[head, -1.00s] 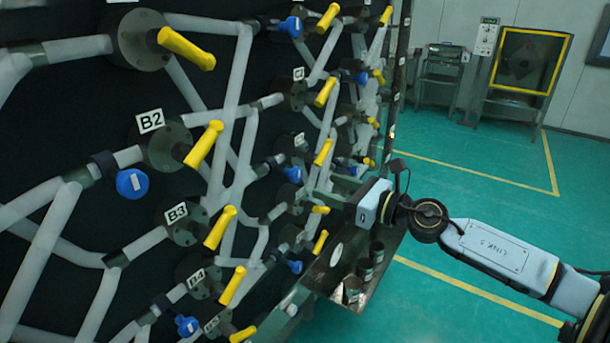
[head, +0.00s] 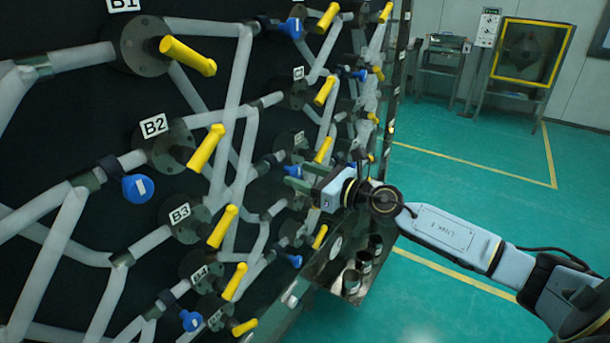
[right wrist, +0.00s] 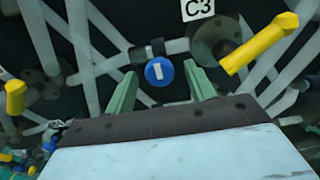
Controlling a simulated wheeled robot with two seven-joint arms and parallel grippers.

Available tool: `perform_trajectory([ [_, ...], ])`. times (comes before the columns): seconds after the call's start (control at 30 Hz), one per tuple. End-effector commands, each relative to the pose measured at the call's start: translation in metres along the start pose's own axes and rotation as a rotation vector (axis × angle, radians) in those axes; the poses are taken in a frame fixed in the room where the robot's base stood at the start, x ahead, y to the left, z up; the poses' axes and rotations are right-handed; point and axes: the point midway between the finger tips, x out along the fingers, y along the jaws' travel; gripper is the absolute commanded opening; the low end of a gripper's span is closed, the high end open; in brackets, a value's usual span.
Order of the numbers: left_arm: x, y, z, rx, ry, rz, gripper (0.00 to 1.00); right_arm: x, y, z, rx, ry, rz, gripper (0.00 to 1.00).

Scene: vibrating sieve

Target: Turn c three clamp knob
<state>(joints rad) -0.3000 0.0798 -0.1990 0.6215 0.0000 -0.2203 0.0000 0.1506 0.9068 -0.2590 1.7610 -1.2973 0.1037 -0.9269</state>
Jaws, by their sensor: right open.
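The C3 label (right wrist: 198,8) shows at the top of the right wrist view. Below it are a dark round flange (right wrist: 212,40) and a yellow handle (right wrist: 258,44) pointing right. A blue clamp knob (right wrist: 159,71) with a white mark sits on the pipe left of that flange. My right gripper (right wrist: 160,72) is open and empty, with one green finger on each side of the knob in the picture. I cannot tell whether the fingertips reach the knob's depth. In the head view the right gripper (head: 292,176) faces the pipe panel. My left gripper is out of view.
Yellow handles, such as the one by B3 (head: 222,226), stick out from the panel around my arm. A metal tray (head: 325,270) with several cups is below the right gripper. Green floor (head: 455,220) to the right is open.

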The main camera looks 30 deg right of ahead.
Motion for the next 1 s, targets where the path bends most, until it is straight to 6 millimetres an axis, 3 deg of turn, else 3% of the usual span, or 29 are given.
perform_trajectory([
  [0.07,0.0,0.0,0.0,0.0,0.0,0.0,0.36,0.0,0.0,0.0,0.0,0.0,0.0,0.55],
  [0.4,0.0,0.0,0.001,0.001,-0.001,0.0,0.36,0.0,0.0,0.0,0.0,0.0,0.0,0.1],
  [0.67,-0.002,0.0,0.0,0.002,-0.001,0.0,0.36,0.0,0.0,0.0,0.024,0.0,0.0,0.1],
  [1.0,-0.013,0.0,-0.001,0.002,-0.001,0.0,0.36,0.0,0.0,0.002,0.22,-0.001,-0.001,0.1],
])
